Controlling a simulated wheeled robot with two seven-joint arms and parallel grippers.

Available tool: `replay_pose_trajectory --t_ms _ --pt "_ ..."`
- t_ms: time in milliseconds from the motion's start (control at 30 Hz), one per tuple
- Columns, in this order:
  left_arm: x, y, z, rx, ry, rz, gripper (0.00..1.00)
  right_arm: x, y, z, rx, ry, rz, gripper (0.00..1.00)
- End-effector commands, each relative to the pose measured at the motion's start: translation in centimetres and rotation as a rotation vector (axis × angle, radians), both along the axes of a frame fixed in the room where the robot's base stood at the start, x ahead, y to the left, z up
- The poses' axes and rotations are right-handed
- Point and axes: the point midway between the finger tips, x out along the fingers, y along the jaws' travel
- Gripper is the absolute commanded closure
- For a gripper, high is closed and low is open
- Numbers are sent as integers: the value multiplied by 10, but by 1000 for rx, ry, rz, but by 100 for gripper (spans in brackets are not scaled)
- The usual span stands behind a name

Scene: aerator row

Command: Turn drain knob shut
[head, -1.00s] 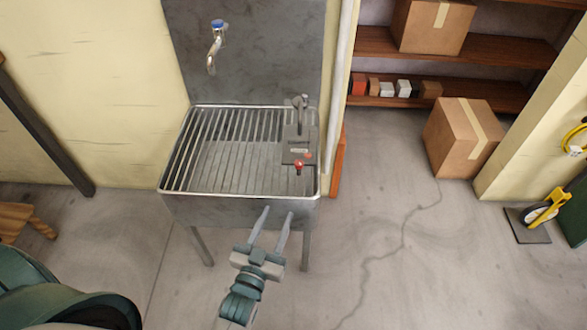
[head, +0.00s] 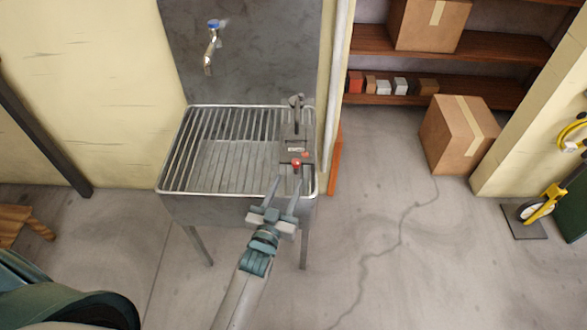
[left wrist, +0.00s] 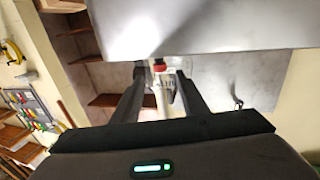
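A small red knob (head: 297,163) sits at the front of a grey unit (head: 294,143) on the right side of the wire-racked sink (head: 175,191). My left gripper (head: 287,178) is at the sink's front right, its fingers spread and pointing at the red knob. In the left wrist view, the open fingers (left wrist: 160,80) have a red part (left wrist: 160,67) and a clear, lettered body (left wrist: 163,82) showing between their tips. I cannot tell whether a finger touches the knob. My right gripper is not in view.
A blue-topped tap (head: 212,45) is on the wall panel above the sink. An orange board (head: 335,165) stands right of the sink. A cardboard box (head: 458,135) sits on the floor by the shelves (head: 470,85). The cracked floor at right centre is clear.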

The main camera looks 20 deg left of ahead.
Motion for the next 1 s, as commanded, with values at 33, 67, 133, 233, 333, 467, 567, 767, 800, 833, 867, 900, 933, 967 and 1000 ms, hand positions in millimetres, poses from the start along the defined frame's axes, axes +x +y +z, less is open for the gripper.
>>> replay_pose_trajectory --t_ms 33,67,133,233,333,467,567,767,800,833,867,900,933,967,1000 --pt "11 0 1 0 -1 0 60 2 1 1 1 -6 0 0" --pt "16 0 2 0 -2 0 60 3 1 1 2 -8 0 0" --pt "28 0 1 0 -2 0 60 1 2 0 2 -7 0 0" --pt "43 0 1 -1 -1 0 60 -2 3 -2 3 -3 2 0" --pt "54 0 1 -1 -1 0 60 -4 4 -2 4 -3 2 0" --pt "62 1 0 -1 0 0 60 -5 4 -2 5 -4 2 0" --pt "66 1 0 -1 0 0 60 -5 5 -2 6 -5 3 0" --pt "66 1 0 -1 0 0 60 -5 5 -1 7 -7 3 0" --pt "66 1 0 -1 0 0 60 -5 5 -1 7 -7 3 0" --pt "66 1 0 -1 0 0 60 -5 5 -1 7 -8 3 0" --pt "66 1 0 -1 0 0 63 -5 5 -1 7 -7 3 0" --pt "66 0 0 -1 0 0 72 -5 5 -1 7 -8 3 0" --pt "66 1 0 -1 0 0 79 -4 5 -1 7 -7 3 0" --pt "66 0 0 -1 0 0 86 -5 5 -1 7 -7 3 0" --pt "66 0 0 -1 0 0 96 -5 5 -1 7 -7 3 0"
